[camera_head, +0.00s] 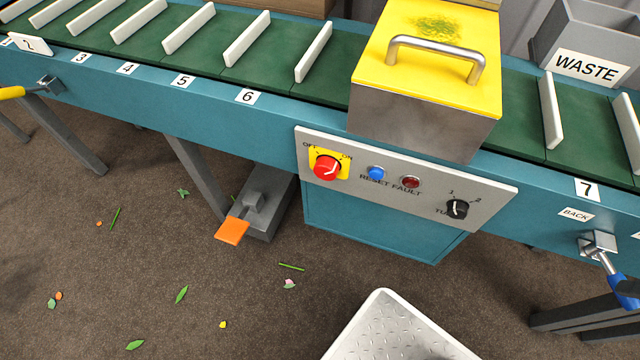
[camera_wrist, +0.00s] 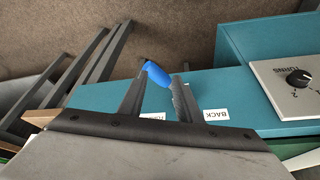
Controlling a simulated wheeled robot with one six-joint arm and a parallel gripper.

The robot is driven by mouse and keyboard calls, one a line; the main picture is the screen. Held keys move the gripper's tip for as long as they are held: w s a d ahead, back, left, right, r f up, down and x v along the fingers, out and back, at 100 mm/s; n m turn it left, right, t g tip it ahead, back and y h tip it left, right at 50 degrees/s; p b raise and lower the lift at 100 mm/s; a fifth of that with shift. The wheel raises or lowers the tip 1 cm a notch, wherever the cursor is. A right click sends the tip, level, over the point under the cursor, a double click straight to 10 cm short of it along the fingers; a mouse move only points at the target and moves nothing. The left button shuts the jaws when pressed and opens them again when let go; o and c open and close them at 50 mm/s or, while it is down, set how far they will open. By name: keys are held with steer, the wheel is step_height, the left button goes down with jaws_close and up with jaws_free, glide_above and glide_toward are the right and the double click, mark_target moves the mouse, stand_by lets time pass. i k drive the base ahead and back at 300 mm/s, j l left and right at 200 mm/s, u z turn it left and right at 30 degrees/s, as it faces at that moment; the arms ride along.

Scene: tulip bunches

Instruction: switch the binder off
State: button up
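The binder (camera_head: 425,110) is a grey box with a yellow lid, standing over the green conveyor. Its control panel (camera_head: 405,190) is on the blue frame below. A red rotary switch (camera_head: 327,168) sits on a yellow plate marked OFF at left and ON at right; its white mark seems to lean right, toward ON. My gripper (camera_wrist: 160,76) shows only in the wrist view. Its fingers are apart, with a blue lever handle (camera_wrist: 155,73) visible between or beyond the tips; contact cannot be told. The red switch is outside the wrist view.
The panel also has a blue RESET button (camera_head: 376,173), a red FAULT lamp (camera_head: 411,182) and a black knob (camera_head: 457,209), also in the wrist view (camera_wrist: 298,77). An orange pedal (camera_head: 232,230) stands below. A blue-handled lever (camera_head: 622,291) juts out at right.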

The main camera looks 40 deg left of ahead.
mark_target(325, 168)
steer(key=k+j+u, duration=0.1)
steer(key=u, duration=1.1)
steer(key=k+j, duration=0.05)
